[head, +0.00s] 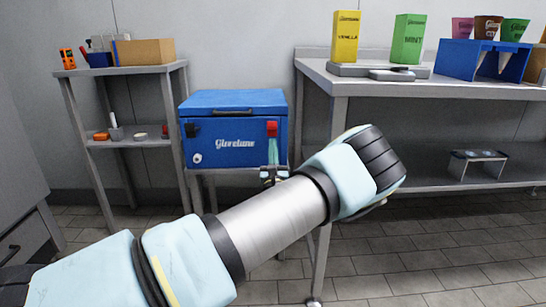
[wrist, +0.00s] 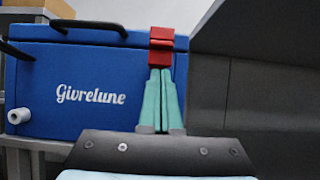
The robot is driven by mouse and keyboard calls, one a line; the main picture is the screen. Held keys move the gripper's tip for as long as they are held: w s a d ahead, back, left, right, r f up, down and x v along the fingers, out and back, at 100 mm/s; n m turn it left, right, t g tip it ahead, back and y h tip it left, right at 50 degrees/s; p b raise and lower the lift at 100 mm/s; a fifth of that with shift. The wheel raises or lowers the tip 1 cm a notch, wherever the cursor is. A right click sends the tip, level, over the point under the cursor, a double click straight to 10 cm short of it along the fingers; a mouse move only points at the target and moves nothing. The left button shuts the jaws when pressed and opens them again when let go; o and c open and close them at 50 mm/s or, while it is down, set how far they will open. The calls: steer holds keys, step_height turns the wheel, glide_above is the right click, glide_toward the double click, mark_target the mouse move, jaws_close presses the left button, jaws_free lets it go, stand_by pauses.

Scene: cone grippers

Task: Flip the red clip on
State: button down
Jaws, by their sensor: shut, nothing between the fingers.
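A blue cooler box (head: 233,117) marked Givrelune stands on a low stand, with its lid down. The red clip (head: 272,128) is on the right of its front, at the lid's edge. It also shows in the wrist view (wrist: 161,46), right of the lettering. My gripper (head: 272,145) is in front of the box, its pale teal fingers shut, pointing up at the red clip. In the wrist view the fingertips (wrist: 161,72) are at the clip's lower edge. Whether they touch it I cannot tell. The fingers hold nothing.
A dark clip (head: 191,130) and a white spout (head: 196,158) are on the box's left front. A grey table (head: 420,88) with cartons stands close on the right. A shelf unit (head: 120,72) with small items stands left. The tiled floor in front is clear.

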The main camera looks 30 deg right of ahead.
steer(key=shift+r, duration=0.1)
stand_by(0.3)
steer(key=shift+s+a+r+g+p, duration=0.1)
steer(key=shift+r+g+p, duration=0.2)
steer(key=shift+p, duration=0.85)
